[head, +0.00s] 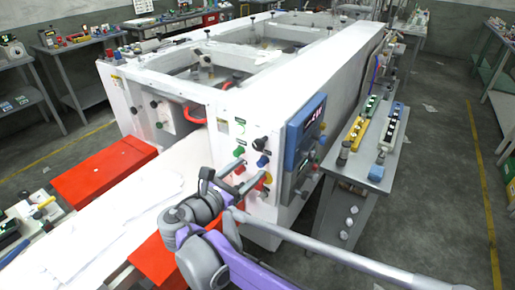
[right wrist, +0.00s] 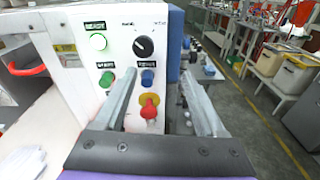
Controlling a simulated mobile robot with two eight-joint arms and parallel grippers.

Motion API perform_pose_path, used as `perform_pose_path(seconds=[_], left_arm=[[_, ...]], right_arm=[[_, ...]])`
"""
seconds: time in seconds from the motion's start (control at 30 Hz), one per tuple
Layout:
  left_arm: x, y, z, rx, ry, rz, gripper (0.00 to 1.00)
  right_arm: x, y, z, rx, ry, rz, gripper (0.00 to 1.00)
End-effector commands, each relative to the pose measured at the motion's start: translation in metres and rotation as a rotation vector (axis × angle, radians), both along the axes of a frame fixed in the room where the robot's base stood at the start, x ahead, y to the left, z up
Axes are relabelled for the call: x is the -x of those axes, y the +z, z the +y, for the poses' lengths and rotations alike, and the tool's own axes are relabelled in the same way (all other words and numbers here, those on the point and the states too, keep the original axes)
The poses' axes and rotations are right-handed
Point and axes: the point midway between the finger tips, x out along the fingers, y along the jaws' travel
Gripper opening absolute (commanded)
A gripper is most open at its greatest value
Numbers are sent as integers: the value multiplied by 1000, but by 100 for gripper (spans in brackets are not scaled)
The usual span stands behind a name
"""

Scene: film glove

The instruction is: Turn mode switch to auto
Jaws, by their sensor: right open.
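The mode switch is a round black knob with a light pointer mark (right wrist: 143,46), at the upper right of the white control panel in the right wrist view. Its pointer leans to the upper left; the small lettering above is hard to read. In the head view the knob (head: 260,143) is small and its setting cannot be told. My right gripper (right wrist: 159,73) is open and empty in front of the panel. Its fingers lie lower than the knob and apart from it, with the left finger partly over the lower buttons. The gripper also shows in the head view (head: 256,167).
Near the knob are a green ring light (right wrist: 98,42), a green button (right wrist: 107,79), a blue button (right wrist: 147,77) and a red button on yellow (right wrist: 149,106). A blue display box (head: 303,130) juts out right of the panel. A grey side table (head: 352,170) stands beyond.

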Motion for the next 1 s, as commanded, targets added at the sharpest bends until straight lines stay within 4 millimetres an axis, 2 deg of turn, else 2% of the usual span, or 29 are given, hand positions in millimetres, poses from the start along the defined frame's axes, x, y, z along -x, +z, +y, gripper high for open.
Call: perform_pose_path(seconds=[0.03, 0.1, 0.2, 0.37, 0.7, 1.0], left_arm=[[0, -2, 0, 0, 0, 1, 50], [0, -2, 0, 0, 0, 1, 50], [0, -2, 0, 0, 0, 1, 50], [0, 0, 0, 0, 0, 0, 50], [-1, 6, 0, 0, 0, -2, 50], [-1, 7, 0, 0, 0, -3, 50]], right_arm=[[-2, 4, 16, 54, 18, -7, 72], [-3, 10, 26, 110, 29, -13, 72], [-8, 14, 28, 137, 32, -18, 72], [-26, 14, 13, 137, 29, -17, 72], [-76, 14, -23, 135, 30, -17, 72], [-91, 14, -34, 133, 34, -17, 72]])
